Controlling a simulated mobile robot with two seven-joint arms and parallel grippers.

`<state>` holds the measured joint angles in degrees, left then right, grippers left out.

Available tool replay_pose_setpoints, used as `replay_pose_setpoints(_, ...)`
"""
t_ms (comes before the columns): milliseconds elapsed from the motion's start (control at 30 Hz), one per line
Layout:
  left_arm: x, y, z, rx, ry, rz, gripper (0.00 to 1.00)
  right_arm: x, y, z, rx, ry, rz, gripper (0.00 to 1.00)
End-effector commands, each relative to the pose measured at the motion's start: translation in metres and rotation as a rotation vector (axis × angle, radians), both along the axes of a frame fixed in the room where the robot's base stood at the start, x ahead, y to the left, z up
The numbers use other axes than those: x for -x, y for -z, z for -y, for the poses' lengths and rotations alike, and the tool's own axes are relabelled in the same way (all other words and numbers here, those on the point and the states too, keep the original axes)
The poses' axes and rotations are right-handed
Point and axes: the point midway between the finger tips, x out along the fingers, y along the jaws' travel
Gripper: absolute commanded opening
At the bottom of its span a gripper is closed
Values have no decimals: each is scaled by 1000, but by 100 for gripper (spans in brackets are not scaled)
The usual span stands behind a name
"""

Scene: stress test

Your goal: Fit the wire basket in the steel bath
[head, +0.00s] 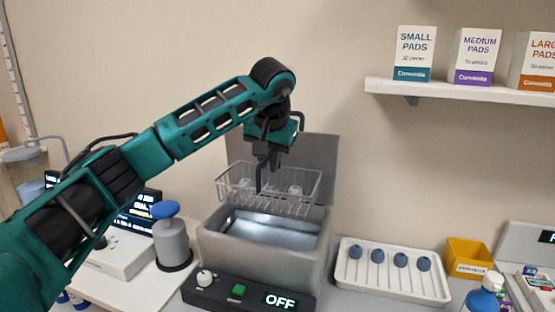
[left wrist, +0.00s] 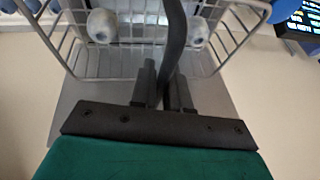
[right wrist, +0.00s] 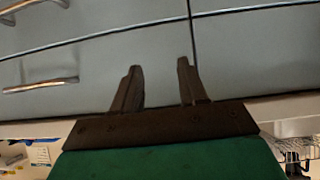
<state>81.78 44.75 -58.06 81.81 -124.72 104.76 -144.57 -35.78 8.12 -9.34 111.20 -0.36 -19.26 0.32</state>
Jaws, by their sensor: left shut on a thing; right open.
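The wire basket (head: 310,187) hangs above the steel bath (head: 268,262) in the head view, apart from the water inside it. The basket looks about level and has pale rounded items in it. My left gripper (head: 262,180) is shut on the basket's dark upright handle, which shows between the fingers in the left wrist view (left wrist: 163,85). The bath's grey lid (head: 325,150) stands open behind the basket. The bath's front panel reads OFF. My right gripper (right wrist: 160,85) is open and empty in the right wrist view, in front of grey drawer fronts.
A white tray (head: 400,292) with several blue-tipped tools lies right of the bath, with a yellow bin (head: 467,256) beyond it. A blue-topped canister (head: 171,240) stands to the left. A shelf (head: 470,93) with boxes hangs at upper right.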

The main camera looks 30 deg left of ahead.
Motion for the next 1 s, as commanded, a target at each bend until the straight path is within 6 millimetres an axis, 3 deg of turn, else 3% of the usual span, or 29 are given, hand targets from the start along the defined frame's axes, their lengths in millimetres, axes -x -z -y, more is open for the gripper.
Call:
replay_pose_setpoints(433,1,9,-6,-3,-9,-1,0,0,7,0,0,0,0,43)
replay_pose_setpoints(1000,1,53,-5,-2,-7,1,0,0,52,0,1,1,-1,43)
